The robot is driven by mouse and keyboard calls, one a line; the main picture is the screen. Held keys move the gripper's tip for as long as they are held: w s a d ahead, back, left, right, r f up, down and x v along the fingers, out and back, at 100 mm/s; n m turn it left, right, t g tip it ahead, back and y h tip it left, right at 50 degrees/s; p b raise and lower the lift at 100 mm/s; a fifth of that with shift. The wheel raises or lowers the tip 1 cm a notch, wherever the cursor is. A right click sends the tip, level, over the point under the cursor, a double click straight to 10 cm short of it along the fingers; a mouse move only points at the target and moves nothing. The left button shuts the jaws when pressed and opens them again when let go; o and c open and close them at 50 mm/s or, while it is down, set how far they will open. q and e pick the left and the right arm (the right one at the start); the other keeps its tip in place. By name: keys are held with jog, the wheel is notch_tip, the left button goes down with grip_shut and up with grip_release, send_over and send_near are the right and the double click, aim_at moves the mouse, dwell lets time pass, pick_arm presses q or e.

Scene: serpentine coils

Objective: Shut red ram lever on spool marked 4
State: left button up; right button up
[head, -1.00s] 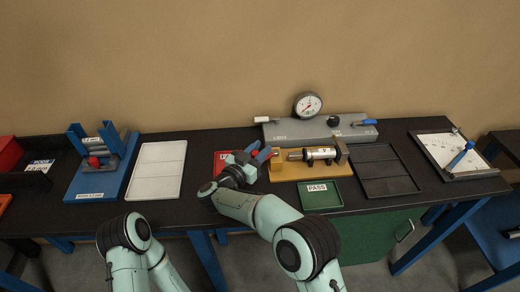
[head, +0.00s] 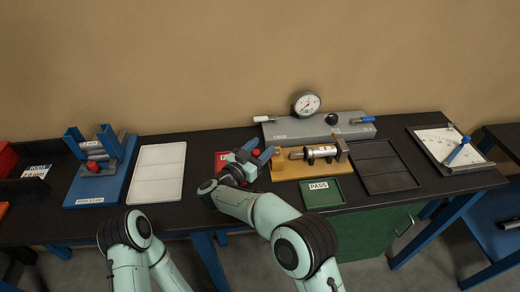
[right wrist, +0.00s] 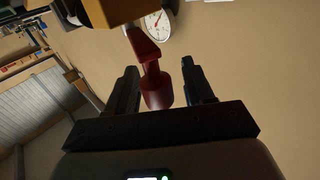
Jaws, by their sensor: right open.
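A metallic spool (head: 318,152) with dark bands lies in a yellow wooden fixture (head: 318,168); its mark is too small to read. The red ram lever (right wrist: 152,77) shows in the right wrist view, attached near a yellow block (right wrist: 115,10). Its thick red grip hangs between the fingers of my right gripper (right wrist: 163,88), with gaps on both sides. In the head view my right gripper (head: 259,154) is at the fixture's left end, with blue fingers spread around a red part. My left arm shows at lower left, but its gripper is out of view.
A green PASS tray (head: 322,204) lies before the fixture and a dark tray (head: 378,186) right of it. A red tray (head: 222,158) is beside my right gripper. A grey gauge stand (head: 300,132) stands behind. A white tray (head: 138,188) and a blue rack (head: 75,190) are left.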

jog(key=shift+f, duration=0.1)
jog(key=shift+s+a, duration=0.1)
jog(key=shift+s, duration=0.05)
pick_arm(q)
jog(key=shift+s+f+b, duration=0.65)
jog(key=shift+f+b, duration=0.1)
jog(key=shift+f, duration=0.2)
jog(key=shift+s+f+b, duration=0.65)
jog(key=shift+f+b, duration=0.05)
jog(key=shift+f, duration=0.2)
pick_arm(e)
jog(key=v, duration=1.3)
